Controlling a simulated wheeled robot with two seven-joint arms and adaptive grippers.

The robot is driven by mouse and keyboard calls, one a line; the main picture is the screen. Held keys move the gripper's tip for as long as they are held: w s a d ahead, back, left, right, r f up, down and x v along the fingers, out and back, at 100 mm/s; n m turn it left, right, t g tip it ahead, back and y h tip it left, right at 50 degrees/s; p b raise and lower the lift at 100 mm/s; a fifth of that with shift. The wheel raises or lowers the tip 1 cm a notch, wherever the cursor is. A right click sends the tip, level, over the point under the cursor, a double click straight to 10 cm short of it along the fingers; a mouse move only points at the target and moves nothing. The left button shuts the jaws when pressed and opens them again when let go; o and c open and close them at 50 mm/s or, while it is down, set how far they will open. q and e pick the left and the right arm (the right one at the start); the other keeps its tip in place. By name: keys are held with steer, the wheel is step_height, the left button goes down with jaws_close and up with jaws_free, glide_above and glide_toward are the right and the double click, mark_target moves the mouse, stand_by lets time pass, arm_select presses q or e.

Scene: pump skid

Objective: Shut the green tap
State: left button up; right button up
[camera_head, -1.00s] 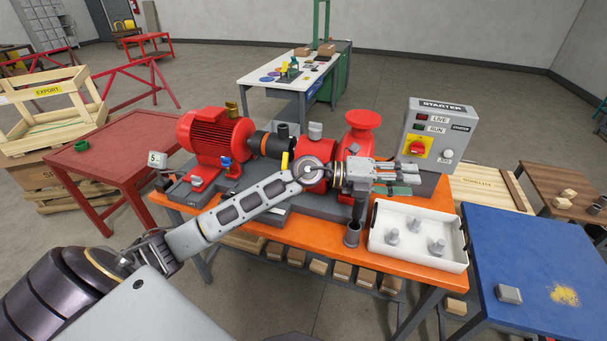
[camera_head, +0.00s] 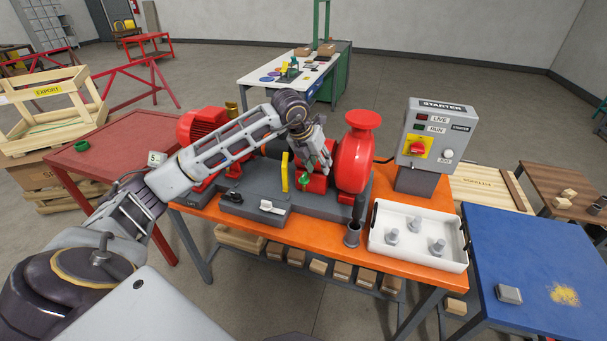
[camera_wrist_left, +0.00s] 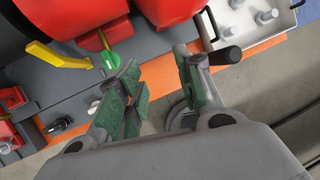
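The green tap (camera_head: 289,192) is a small green handle low on the front of the red pump, to the right of an upright yellow lever (camera_head: 284,172). In the left wrist view the green tap (camera_wrist_left: 110,60) lies just beyond the tip of the left-hand finger, not between the fingers. I cannot tell whether they touch. My left gripper (camera_head: 324,169) points down in front of the pump, to the right of the tap. In the left wrist view its green-padded fingers (camera_wrist_left: 156,60) are apart with nothing between them. My right gripper is in neither view.
The red pump casing (camera_head: 354,165) rises close to the gripper. A white lever (camera_head: 270,207) and a black knob (camera_head: 232,196) sit at the base's front.

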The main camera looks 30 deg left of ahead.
mark_target(304, 175)
arm_select(q)
steer(key=a+r+n+y, duration=0.1)
steer(key=a+r+y, duration=0.1)
steer(key=a, duration=0.5)
steer(key=shift+s+g+y, duration=0.3)
steer(key=shift+g, duration=0.1)
steer(key=shift+p+x, duration=1.55)
steer(key=shift+x, duration=5.35)
steer(key=shift+w, duration=0.1)
jaws_close()
